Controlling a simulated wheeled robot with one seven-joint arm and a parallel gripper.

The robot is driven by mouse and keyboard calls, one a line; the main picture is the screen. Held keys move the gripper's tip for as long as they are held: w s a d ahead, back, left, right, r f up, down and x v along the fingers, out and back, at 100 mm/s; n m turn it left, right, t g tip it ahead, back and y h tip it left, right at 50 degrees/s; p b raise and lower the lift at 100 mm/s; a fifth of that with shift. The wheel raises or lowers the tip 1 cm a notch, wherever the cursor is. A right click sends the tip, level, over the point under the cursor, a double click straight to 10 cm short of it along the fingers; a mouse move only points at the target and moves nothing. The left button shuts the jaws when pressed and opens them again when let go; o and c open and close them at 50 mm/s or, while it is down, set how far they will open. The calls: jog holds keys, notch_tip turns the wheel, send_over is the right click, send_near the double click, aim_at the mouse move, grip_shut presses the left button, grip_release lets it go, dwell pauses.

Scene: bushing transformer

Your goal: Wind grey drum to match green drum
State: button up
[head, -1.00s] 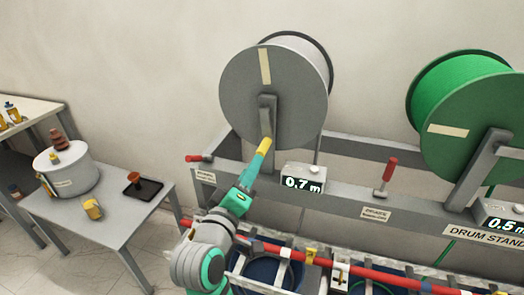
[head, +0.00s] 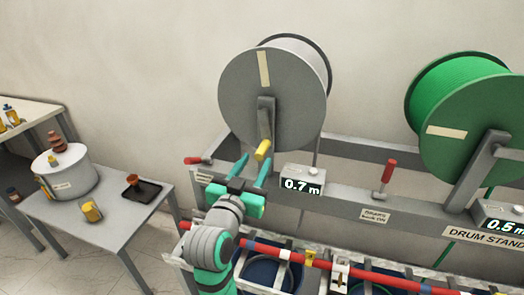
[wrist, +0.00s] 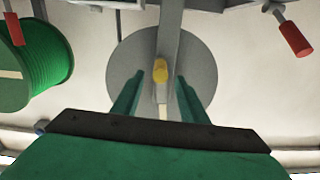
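The grey drum (head: 285,95) sits on the stand at the back middle, with a cream strip upright near its top. Its yellow crank knob (head: 263,150) is at the lower end of the crank. The display (head: 302,184) below it reads 0.7 m. The green drum (head: 470,105) is at the right, its cream strip lying nearly level; its display (head: 505,224) reads 0.5 m. My gripper (head: 252,164) is open just below and in front of the yellow knob. In the wrist view the knob (wrist: 160,70) shows beyond and between the two spread fingers, apparently not touched.
Red-handled levers (head: 389,170) stand on the drum stand (head: 340,200). A red rail (head: 340,262) runs across the front above blue bins. A grey side table (head: 125,215) at the left holds a pot, a yellow mug and a dark tray.

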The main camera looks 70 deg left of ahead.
aim_at(262, 150)
jog(key=x, duration=0.7)
jog(key=shift+c, duration=0.3)
grip_shut()
